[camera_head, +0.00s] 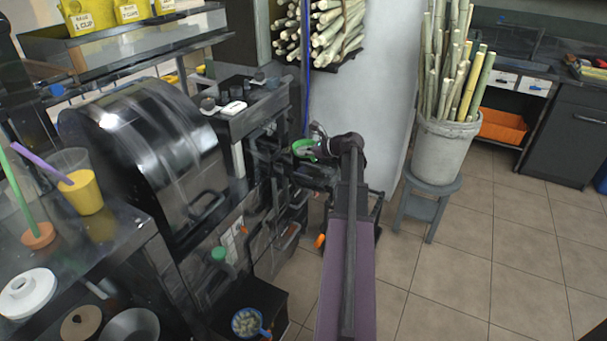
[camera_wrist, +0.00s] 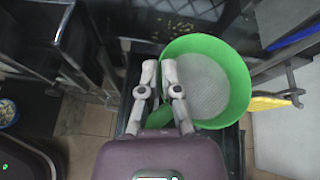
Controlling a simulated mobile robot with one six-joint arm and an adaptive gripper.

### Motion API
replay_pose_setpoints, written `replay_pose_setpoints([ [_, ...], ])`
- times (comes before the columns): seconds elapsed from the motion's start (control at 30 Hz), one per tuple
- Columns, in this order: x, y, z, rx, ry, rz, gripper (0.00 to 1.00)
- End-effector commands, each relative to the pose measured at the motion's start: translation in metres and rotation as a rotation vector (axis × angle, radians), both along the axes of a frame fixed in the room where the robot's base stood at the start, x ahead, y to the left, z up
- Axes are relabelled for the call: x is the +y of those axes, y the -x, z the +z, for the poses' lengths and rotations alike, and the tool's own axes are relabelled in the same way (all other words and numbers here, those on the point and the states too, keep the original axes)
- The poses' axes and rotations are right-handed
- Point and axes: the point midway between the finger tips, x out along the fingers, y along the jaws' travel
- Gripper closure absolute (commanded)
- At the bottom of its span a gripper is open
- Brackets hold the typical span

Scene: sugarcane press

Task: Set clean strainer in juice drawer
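The green strainer (camera_wrist: 208,82), with a pale mesh, is at my gripper (camera_wrist: 159,68) in the wrist view. Its green handle shows between the two fingers, which are close together on it. The strainer (camera_head: 304,147) and my gripper (camera_head: 318,138) show small in the head view, beside the press front. A dark drawer or tray (camera_wrist: 190,18) with yellowish bits lies beneath the strainer in the wrist view; its dark edge (camera_head: 318,183) shows below my gripper in the head view. My gripper and strainer cover part of it, and I cannot tell whether they touch.
The press has a dark rounded cover (camera_head: 150,145). A blue strainer (camera_head: 247,322) with pale bits sits low by the press. A bucket of cane (camera_head: 444,155) stands on a grey stool (camera_head: 428,198) at right. A yellow cup (camera_head: 80,192) is on the left counter. Tiled floor at right is clear.

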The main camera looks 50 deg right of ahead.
Motion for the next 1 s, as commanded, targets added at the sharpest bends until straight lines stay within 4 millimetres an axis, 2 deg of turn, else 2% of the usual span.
replay_pose_setpoints([
  [0.03, 0.000, 0.000, -0.011, 0.000, 0.000, 0.000, 1.00],
  [0.33, 0.000, 0.000, -0.036, 0.000, 0.000, 0.001, 1.00],
  [1.0, 0.001, -0.001, -0.044, 0.000, -0.001, 0.002, 1.00],
])
